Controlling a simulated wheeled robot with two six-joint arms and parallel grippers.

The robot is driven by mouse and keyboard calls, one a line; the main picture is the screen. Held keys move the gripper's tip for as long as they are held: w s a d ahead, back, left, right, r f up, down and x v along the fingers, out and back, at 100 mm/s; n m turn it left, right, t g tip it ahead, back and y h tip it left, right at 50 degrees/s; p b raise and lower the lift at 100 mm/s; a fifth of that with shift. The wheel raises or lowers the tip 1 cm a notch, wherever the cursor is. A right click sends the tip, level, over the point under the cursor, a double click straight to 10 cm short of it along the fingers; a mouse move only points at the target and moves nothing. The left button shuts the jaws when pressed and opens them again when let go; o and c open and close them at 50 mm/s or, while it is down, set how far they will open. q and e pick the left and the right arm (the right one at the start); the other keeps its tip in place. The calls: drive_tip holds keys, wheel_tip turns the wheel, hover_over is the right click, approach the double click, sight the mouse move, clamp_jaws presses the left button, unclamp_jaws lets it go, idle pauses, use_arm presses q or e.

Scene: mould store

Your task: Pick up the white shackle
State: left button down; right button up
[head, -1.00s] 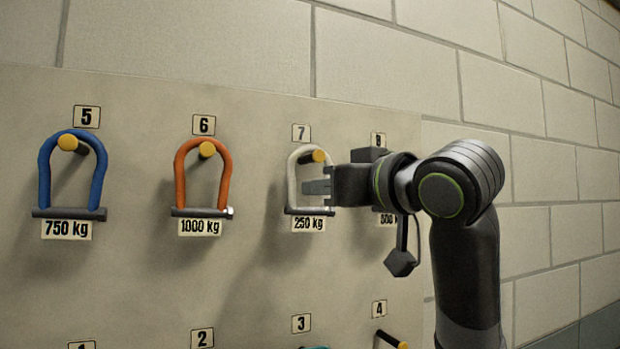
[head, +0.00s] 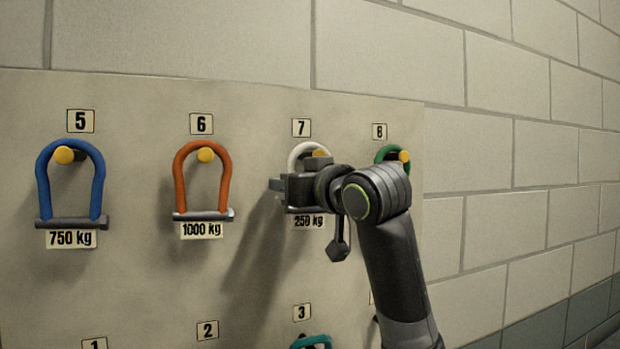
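The white shackle (head: 303,151) hangs on the yellow-tipped peg under number 7, above the 250 kg label (head: 308,221). Only the top of its bow shows clearly. My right gripper (head: 276,184) is in front of it and hides most of the bow and much of the pin. A fingertip shows just left of the shackle. I cannot tell whether the fingers are apart or touch the shackle. My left gripper is not in view.
An orange shackle (head: 180,180) hangs on peg 6 and a blue one (head: 98,182) on peg 5. A green shackle (head: 388,151) on peg 8 is partly behind my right arm. A teal shackle (head: 314,341) shows below number 3. Block wall lies right of the board.

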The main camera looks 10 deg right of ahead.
clamp_jaws()
drive_tip(key=shift+w+r, duration=0.1)
idle(0.5)
